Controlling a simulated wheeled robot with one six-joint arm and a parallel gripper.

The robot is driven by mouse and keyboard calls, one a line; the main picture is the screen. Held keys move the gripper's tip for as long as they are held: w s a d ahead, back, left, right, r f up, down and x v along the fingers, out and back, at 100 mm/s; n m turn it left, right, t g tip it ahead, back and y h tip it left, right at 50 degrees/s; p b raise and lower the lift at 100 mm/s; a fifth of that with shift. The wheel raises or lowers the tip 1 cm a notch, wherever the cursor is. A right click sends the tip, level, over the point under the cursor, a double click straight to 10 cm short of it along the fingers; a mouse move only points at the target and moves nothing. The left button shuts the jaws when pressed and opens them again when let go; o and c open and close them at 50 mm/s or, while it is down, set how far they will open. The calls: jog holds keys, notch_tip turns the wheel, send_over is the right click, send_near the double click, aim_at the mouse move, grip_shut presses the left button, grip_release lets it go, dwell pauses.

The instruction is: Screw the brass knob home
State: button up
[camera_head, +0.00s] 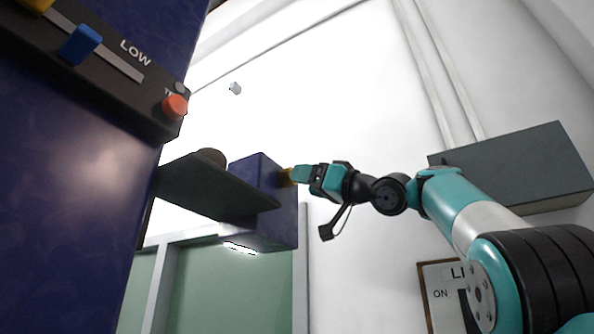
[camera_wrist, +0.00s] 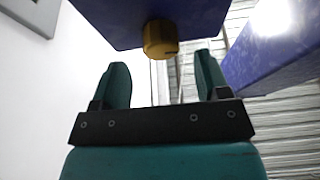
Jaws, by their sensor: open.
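The brass knob (camera_wrist: 160,39) sticks out from the face of a blue box (camera_wrist: 125,14) in the wrist view. In the head view the knob (camera_head: 286,177) shows on the right side of the blue box (camera_head: 262,200). My gripper (camera_wrist: 160,82) is open, its two teal fingers spread apart. The knob appears ahead of the gap between the fingertips, and nothing is held. In the head view my gripper (camera_head: 300,174) is close to the knob and partly covers it; whether they touch is not clear.
A blue panel with a LOW slider (camera_head: 81,44) and red button (camera_head: 174,107) fills the left. A grey wall box (camera_head: 520,167) is behind my arm.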

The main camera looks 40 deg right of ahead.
aim_at(288, 177)
jog(key=shift+p+x, duration=0.8)
jog(key=shift+x, duration=1.35)
jog(key=shift+c, duration=0.5)
jog(key=c, duration=0.8)
jog(key=shift+s+a+m+t+h, duration=0.15)
jog(key=shift+m+h, duration=0.4)
jog(key=shift+m, duration=0.6)
jog(key=shift+w+d+m+t+h, duration=0.1)
jog(key=shift+m+h, duration=0.5)
jog(key=shift+m, duration=0.6)
jog(key=shift+s+a+m+t+h, duration=0.15)
jog(key=shift+m+h, duration=0.4)
jog(key=shift+m, duration=0.6)
